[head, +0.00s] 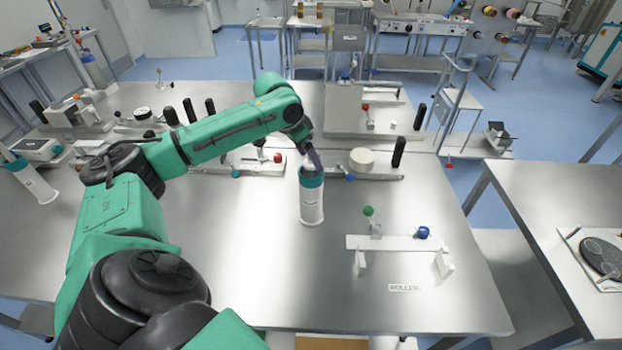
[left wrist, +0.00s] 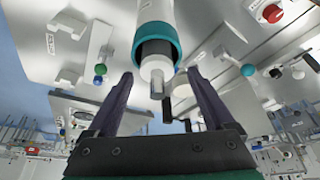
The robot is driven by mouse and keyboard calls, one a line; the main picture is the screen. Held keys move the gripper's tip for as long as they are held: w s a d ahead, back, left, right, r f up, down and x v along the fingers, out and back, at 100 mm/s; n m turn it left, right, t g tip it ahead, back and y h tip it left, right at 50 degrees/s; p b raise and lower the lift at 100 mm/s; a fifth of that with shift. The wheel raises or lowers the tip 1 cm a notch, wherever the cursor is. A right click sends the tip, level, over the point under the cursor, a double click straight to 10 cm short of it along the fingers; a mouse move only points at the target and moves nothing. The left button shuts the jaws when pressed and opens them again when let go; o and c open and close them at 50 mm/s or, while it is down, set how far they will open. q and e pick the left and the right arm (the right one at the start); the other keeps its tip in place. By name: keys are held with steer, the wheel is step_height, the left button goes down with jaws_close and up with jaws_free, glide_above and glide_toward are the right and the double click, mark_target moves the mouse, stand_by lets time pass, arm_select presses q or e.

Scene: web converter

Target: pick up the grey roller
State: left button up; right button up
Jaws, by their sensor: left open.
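A pale grey cylinder with a teal band (head: 312,205), which I take for the grey roller, stands upright on the steel table. It also shows in the left wrist view (left wrist: 155,12), with a dark neck and narrow end beyond the band. My left gripper (head: 313,161) is at its top end. In the left wrist view my left gripper (left wrist: 160,76) is open, with the narrow end between its fingers. Contact cannot be told. A white holder (head: 393,242) with two upright ends stands to the right, behind a ROLLER label (head: 404,288). My right gripper is not in view.
A rail with a white disc (head: 362,159) and black post (head: 399,151) stands just behind the cylinder. Another teal-banded cylinder (head: 38,184) is at the far left. A side table (head: 545,235) is at right. The table's front middle is clear.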

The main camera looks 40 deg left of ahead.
arm_select(q)
steer(key=shift+w+d+f, duration=0.1)
steer(key=shift+w+f, duration=0.2)
steer(key=shift+f, duration=0.25)
steer(key=shift+d+f, duration=0.2)
steer(key=shift+f, duration=0.1)
jaws_close()
